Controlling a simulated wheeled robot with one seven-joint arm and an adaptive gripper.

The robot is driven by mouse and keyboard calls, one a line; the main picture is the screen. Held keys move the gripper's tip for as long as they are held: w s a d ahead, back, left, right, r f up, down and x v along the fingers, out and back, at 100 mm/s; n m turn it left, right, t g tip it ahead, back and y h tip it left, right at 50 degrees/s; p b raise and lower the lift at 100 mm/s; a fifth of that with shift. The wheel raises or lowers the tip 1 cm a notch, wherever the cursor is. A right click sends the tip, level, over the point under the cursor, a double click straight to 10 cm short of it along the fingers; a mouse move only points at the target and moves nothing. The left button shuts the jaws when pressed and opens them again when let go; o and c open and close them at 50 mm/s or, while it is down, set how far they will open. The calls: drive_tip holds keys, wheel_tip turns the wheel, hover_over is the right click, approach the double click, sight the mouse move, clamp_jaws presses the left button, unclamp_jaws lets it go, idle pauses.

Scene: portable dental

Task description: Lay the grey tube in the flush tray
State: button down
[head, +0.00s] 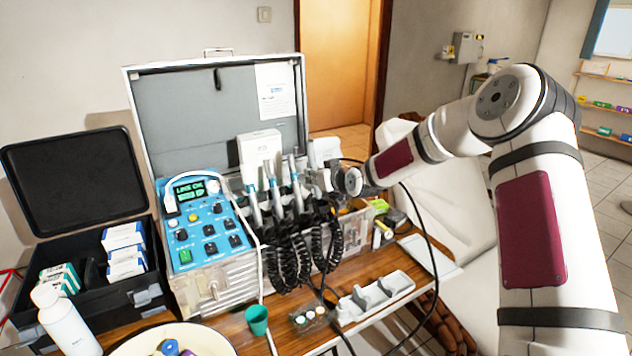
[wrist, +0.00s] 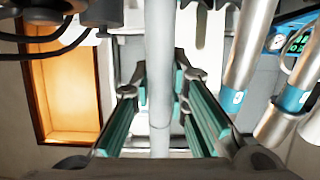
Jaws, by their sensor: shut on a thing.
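The grey tube (wrist: 160,60) runs upright through the middle of the wrist view, between the teal-padded fingers of my gripper (wrist: 165,88). My gripper is shut on it. In the head view my gripper (head: 313,181) is at the row of handpieces beside the blue-faced unit, and the tube is hard to pick out there. A pale tray with raised rests (head: 375,298), which looks like the flush tray, lies on the wooden table at the front right, below my gripper. Nothing long lies in it.
Metal handpieces with blue bands (wrist: 238,70) stand close beside the tube. Black coiled cords (head: 290,262) hang below them. The blue control unit (head: 205,232) stands left. A green cup (head: 257,320) and a small dish (head: 309,318) stand left of the tray.

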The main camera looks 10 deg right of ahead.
sight(313, 160)
drive_tip(key=shift+w+a+r, duration=0.1)
drive_tip(key=shift+w+r, duration=0.15)
drive_tip(key=shift+r, duration=0.45)
drive_tip(key=shift+w+a+r, duration=0.1)
drive_tip(key=shift+w+r, duration=0.1)
drive_tip(key=shift+r, duration=0.45)
drive_tip(key=shift+w+a+r, duration=0.1)
drive_tip(key=shift+w+r, duration=0.15)
drive_tip(key=shift+r, duration=0.45)
